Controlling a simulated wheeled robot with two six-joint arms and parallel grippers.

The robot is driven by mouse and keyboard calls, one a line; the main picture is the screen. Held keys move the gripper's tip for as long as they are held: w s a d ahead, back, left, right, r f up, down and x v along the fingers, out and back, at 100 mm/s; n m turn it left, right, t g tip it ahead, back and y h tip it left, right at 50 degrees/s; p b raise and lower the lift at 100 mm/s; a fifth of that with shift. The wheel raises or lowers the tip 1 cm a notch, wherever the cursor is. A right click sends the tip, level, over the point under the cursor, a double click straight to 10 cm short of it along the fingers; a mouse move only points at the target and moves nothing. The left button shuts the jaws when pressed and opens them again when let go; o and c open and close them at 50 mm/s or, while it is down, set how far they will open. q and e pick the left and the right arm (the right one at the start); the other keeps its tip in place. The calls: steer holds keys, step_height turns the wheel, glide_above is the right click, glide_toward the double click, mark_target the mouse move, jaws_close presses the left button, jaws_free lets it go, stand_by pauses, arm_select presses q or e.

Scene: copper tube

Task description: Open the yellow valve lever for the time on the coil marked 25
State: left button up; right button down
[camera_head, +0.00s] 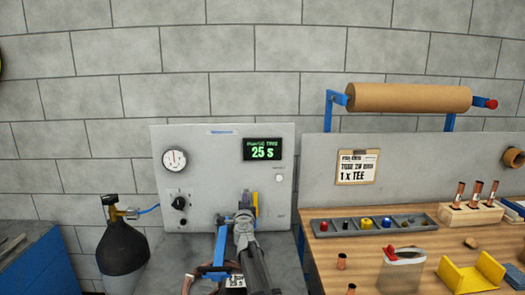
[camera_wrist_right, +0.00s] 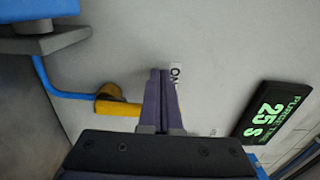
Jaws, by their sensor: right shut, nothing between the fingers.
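The yellow valve lever (camera_head: 255,203) stands roughly upright low on the grey panel (camera_head: 225,140). In the right wrist view the lever (camera_wrist_right: 120,107) runs from its pivot to my fingers, which hide its far end. My right gripper (camera_head: 244,203) is shut and empty beside the lever; its fingers (camera_wrist_right: 160,100) look close to or touching it. An ON label (camera_wrist_right: 175,75) shows just beyond the fingers. The copper coil (camera_head: 196,278) is partly hidden below my right arm, with a white tag (camera_head: 235,281) whose writing is too small to read surely. My left gripper is not in view.
The display (camera_head: 263,149) reads 25 S. A gauge (camera_head: 174,159) and black knob (camera_head: 180,203) are on the panel. A dark gas bottle (camera_head: 122,250) stands left. A blue bracket (camera_head: 220,250) is close beside my right arm. A workbench with parts (camera_head: 400,250) is right.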

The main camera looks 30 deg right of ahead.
stand_by(0.5)
steer(key=shift+s+d, duration=0.95)
steer(key=shift+d, duration=0.65)
steer(key=shift+s+d, duration=1)
steer(key=shift+d, duration=0.55)
steer(key=shift+s+d, duration=0.95)
steer(key=shift+d, duration=0.65)
steer(key=shift+a, duration=0.1)
glide_toward(272, 195)
steer(key=shift+v, duration=0.8)
